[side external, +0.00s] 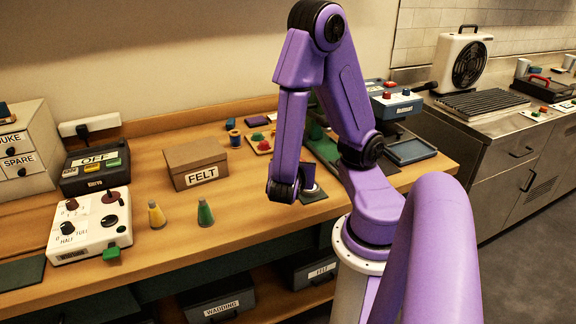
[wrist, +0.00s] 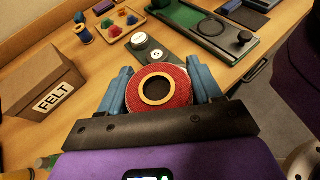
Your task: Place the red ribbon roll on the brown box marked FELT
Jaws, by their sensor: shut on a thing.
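The red ribbon roll (wrist: 182,91) has a tan ring around a dark centre hole. In the wrist view it sits between the two blue fingers of my gripper (wrist: 158,72), which is shut on it. In the side external view my gripper (side external: 292,185) is low over the table, right of the box, and the roll is hidden or too small to make out. The brown box marked FELT (side external: 195,162) stands on the wooden table with its lid on and its top bare. It also shows at the left of the wrist view (wrist: 38,86).
A dark mat (side external: 312,194) with round weights is beside my gripper. A blue spool (side external: 235,138) and a tray with coloured pieces (side external: 262,144) lie behind. A white control box (side external: 90,226) stands left.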

